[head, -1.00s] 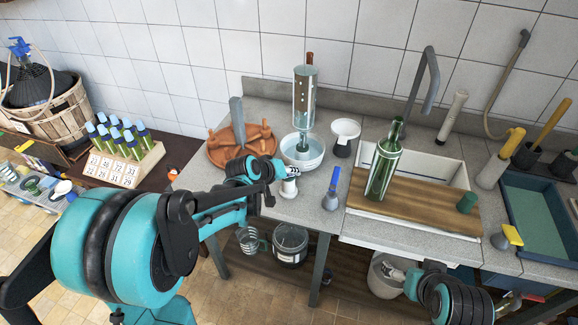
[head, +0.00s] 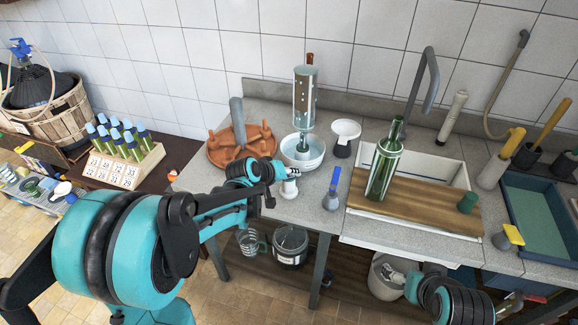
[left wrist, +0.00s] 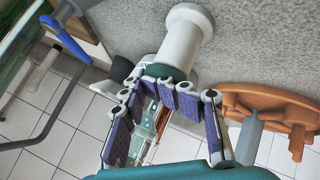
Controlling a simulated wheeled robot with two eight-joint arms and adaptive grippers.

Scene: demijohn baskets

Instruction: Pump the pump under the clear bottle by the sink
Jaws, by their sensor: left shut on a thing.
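The clear bottle (head: 304,98) stands upside down over a white bowl-shaped pump (head: 302,154) on the counter, left of the sink. Its glass looks speckled inside. In the left wrist view the bottle (left wrist: 152,125) shows between my fingers, farther back. My left gripper (head: 285,172) is in front of the bowl, shut on the upper end of a small white spool-shaped piece (head: 289,188). The spool (left wrist: 187,35) also shows in the left wrist view, just beyond my fingertips (left wrist: 165,76).
A terracotta rack (head: 228,150) stands left of the bowl, a white funnel-like dish (head: 345,132) right of it. A blue-topped brush (head: 332,190) is close on the right. A green bottle (head: 384,165) stands on the wooden board (head: 420,205) over the sink.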

